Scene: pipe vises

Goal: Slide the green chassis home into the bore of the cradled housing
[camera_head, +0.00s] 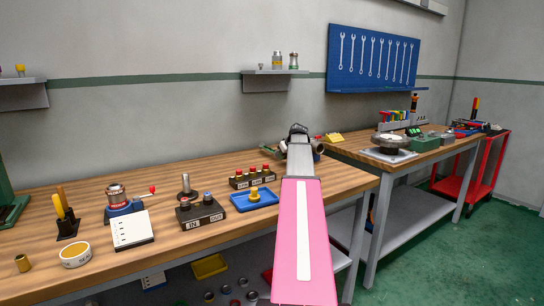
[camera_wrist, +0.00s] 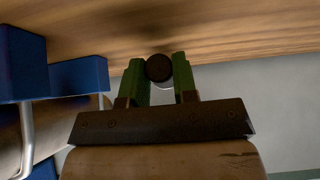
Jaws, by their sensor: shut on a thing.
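My gripper (camera_wrist: 159,72) is in the wrist view, with two green finger-like bars closed on either side of a dark round end (camera_wrist: 159,67). I take this end to be part of the green chassis; its length is hidden behind the end. In the head view my pink arm reaches to the far right end of the long bench, and my gripper (camera_head: 298,132) is small and mostly hidden there. A grey round-ended piece (camera_head: 319,147) shows just right of my wrist. I cannot tell whether it is the housing. The bore and cradle are not clearly visible.
Blue blocks (camera_wrist: 80,74) with a shiny bar stand close left in the wrist view. The wooden bench (camera_head: 85,260) holds a blue tray (camera_head: 254,199), a button block (camera_head: 200,213) and a red-capped rack (camera_head: 252,178) left of my arm. A second bench (camera_head: 425,153) stands right.

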